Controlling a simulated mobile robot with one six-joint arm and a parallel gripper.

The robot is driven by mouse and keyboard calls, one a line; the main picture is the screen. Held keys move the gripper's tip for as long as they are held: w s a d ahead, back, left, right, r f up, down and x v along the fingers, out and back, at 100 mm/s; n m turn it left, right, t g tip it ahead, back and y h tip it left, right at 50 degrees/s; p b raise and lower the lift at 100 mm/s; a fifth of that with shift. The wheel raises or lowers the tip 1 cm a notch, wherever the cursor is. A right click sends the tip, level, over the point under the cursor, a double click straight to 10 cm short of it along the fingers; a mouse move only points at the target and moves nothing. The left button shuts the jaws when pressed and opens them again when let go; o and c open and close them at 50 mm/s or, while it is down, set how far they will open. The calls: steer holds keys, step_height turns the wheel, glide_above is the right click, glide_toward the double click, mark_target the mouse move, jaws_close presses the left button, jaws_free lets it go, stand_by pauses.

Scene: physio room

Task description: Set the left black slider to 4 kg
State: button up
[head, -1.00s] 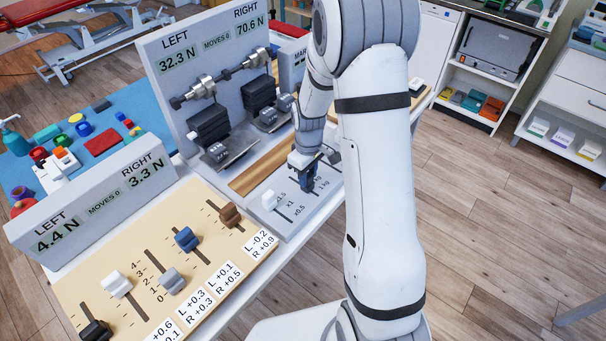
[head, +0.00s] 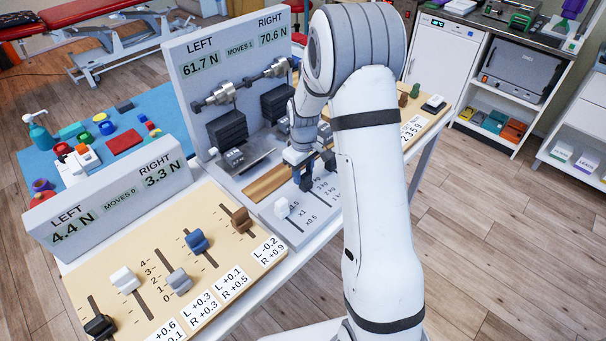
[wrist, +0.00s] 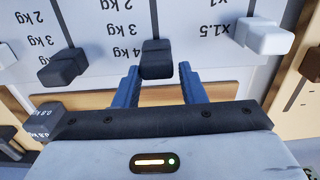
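The left black slider (wrist: 157,58) is in the middle of the wrist view, which sees the grey panel upside down. It stands level with the "4 kg" mark (wrist: 123,54). My gripper (wrist: 159,74) is open; its blue fingers stand on either side of this slider, with a visible gap on each side. In the head view the left black slider (head: 306,181) shows just below my gripper. The right black slider (wrist: 62,67) sits beyond my fingers to the left in the wrist view. The display (head: 225,60) reads LEFT 61.7 N, RIGHT 70.6 N, MOVES 1.
A white slider (wrist: 264,36) is near x1.5 on the same panel. A wooden slider board (head: 160,310) with its own display (head: 110,195), reading LEFT 4.4 N and RIGHT 3.3 N, lies to the left. Dark weight blocks (head: 227,130) stand behind the panel.

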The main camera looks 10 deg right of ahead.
mark_target(305, 174)
steer(key=shift+o, duration=1.5)
steer(key=shift+s+d, duration=0.15)
steer(key=shift+d, duration=0.1)
step_height(305, 174, up, 7)
steer(key=shift+f+b, duration=0.1)
steer(key=shift+b, duration=0.4)
steer(key=shift+r, duration=0.5)
